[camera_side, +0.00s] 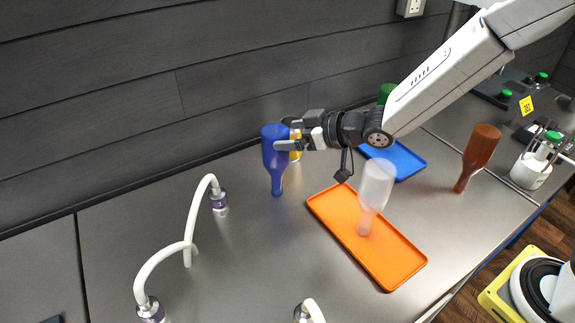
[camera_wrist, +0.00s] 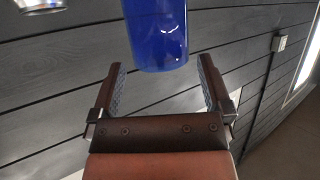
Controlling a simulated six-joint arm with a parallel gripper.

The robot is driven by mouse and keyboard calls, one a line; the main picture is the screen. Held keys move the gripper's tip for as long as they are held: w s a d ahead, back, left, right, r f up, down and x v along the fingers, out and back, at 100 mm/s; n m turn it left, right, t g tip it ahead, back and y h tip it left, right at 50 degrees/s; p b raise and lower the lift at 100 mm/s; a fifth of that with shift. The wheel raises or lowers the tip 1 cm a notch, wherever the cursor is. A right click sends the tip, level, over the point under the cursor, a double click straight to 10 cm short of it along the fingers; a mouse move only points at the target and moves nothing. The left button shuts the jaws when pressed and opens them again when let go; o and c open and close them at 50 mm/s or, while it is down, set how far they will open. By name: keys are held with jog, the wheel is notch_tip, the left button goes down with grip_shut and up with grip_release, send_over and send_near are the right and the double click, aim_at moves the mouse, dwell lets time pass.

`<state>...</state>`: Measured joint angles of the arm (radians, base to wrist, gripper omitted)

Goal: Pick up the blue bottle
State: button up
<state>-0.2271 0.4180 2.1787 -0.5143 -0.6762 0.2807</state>
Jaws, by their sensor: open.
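The blue bottle (camera_side: 275,158) stands neck-down on the grey bench near the back wall in the side view. Its wide end is at the top. My gripper (camera_side: 284,134) is level with that wide end and comes at it from the right. In the wrist view the blue bottle (camera_wrist: 157,36) is at the top centre, just beyond and between the two fingers. My gripper (camera_wrist: 158,72) is open there, with nothing held. I cannot tell from the side view whether a finger touches the bottle.
An orange tray (camera_side: 398,262) bears a clear upside-down bottle (camera_side: 377,185). A blue tray (camera_side: 408,162) lies behind it, and a brown bottle (camera_side: 478,153) stands to the right. A yellow item (camera_side: 295,151) shows just behind my gripper. White curved pipes (camera_side: 197,205) rise at the left.

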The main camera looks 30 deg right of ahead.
aim_at(274, 135)
jog(key=shift+x, duration=2.25)
jog(key=shift+r, duration=0.1)
grip_shut()
